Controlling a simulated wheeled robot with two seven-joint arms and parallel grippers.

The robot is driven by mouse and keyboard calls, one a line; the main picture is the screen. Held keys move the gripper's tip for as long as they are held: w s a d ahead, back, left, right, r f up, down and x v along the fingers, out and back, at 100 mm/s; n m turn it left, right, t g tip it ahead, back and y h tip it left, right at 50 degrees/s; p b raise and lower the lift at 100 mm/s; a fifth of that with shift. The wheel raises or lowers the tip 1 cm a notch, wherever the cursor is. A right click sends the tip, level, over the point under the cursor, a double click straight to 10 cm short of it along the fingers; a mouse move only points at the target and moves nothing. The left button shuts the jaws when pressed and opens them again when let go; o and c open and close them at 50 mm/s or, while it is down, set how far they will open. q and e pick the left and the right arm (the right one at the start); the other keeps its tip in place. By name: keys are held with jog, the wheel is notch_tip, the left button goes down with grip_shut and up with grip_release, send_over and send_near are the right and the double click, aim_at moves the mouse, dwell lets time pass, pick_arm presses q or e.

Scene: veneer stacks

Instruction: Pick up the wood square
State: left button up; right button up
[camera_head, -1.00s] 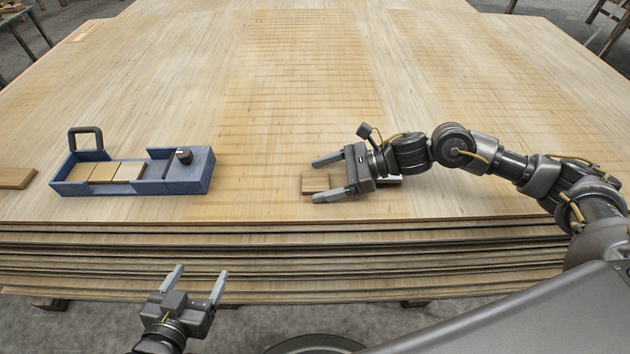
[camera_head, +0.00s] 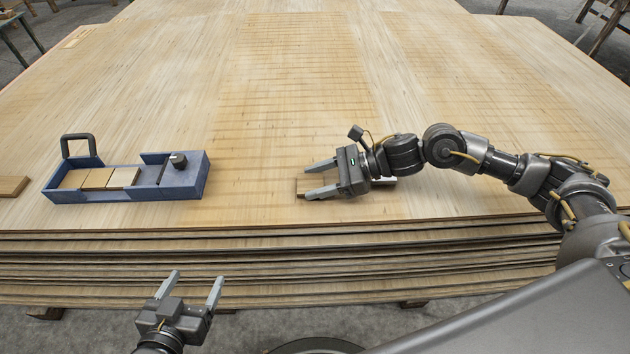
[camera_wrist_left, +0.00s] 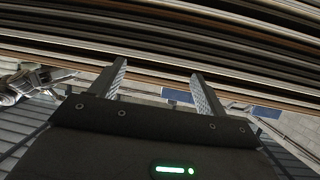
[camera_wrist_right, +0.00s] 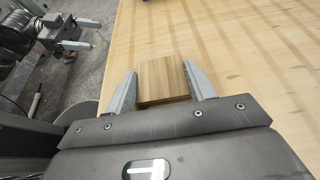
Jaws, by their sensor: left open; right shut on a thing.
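The wood square (camera_head: 302,187) is a small brown block at the table's front. My right gripper (camera_head: 314,180) is shut on it, with a finger along each of two opposite sides. In the right wrist view the wood square (camera_wrist_right: 163,77) sits between the fingers, its top grain and near side showing. I cannot tell whether it is clear of the table. My left gripper (camera_head: 196,279) is open and empty, in front of the stack's edge. In the left wrist view its fingers (camera_wrist_left: 160,70) are spread before the layered veneer edges.
A blue tray (camera_head: 180,184) with a dark handle (camera_head: 78,144) and a black knob (camera_head: 178,159) holds wood squares at left. Another wood piece (camera_head: 12,186) lies at the far left. The table (camera_head: 260,110) behind and between is clear.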

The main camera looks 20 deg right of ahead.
aim_at(318, 183)
jog(key=shift+r, duration=0.35)
notch_tip(318, 183, up, 3)
jog(key=shift+f, duration=0.2)
pick_arm(q)
jog(key=s+a+f+n+g+y+p, duration=0.2)
jog(key=s+a+f+g+y+p, duration=0.2)
jog(key=s+a+f+g, duration=0.5)
jog(key=shift+s+y, duration=0.3)
jog(key=shift+s, duration=0.5)
pick_arm(e)
jog(key=s+a+r, duration=0.6)
jog(key=s+r, duration=0.3)
jog(key=s, duration=0.3)
jog(key=shift+a+r, duration=0.25)
jog(key=shift+a, duration=0.15)
pick_arm(q)
jog(key=shift+a, duration=0.1)
pick_arm(e)
jog(key=shift+s, duration=0.1)
